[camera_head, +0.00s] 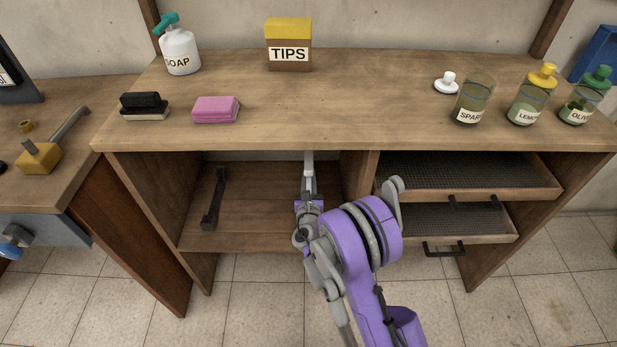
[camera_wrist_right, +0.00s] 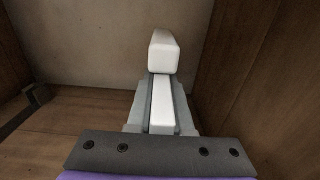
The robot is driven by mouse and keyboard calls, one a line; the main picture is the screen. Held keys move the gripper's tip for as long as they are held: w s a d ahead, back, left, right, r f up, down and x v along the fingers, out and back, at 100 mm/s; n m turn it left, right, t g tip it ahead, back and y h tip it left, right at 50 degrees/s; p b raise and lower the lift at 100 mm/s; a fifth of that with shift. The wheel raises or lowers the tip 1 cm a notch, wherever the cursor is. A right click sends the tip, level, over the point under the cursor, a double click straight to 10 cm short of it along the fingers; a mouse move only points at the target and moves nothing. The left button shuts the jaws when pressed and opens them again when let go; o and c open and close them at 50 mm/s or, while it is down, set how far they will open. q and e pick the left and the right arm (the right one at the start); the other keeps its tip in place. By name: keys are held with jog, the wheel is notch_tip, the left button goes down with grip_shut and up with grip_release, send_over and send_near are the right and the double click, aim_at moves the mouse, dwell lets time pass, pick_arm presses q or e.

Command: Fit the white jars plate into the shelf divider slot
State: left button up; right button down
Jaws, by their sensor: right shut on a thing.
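My right gripper (camera_head: 308,188) reaches into the open cubby under the counter. It is shut on the white jars plate (camera_head: 308,160), which shows as a narrow upright strip below the counter edge. In the right wrist view the plate (camera_wrist_right: 163,52) appears edge-on, standing out beyond the grey fingers (camera_wrist_right: 160,108). The cubby's back wall is behind it and a wooden side wall is close on its right. A dark fitting (camera_head: 214,198) lies on the cubby floor to the left, apart from the plate. I cannot tell whether it holds the divider slot. Any label on the plate is hidden.
The counter (camera_head: 330,110) overhangs the cubby. Two mesh-bottomed drawers (camera_head: 480,185) stand partly open to the right. Jars (camera_head: 472,105), a soap bottle (camera_head: 180,52), a TIPS box (camera_head: 288,52) and a pink sponge (camera_head: 215,110) stand on top. The cubby floor (camera_head: 255,238) has free room.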

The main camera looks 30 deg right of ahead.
pick_arm(q)
jog(key=shift+s+b+x, duration=0.2)
jog(key=shift+b+x, duration=0.8)
jog(key=shift+b, duration=0.2)
pick_arm(e)
jog(key=shift+f, duration=2.2)
jog(key=c, duration=0.7)
grip_release()
jog(key=shift+c, duration=0.2)
jog(key=shift+s+a+f, duration=0.1)
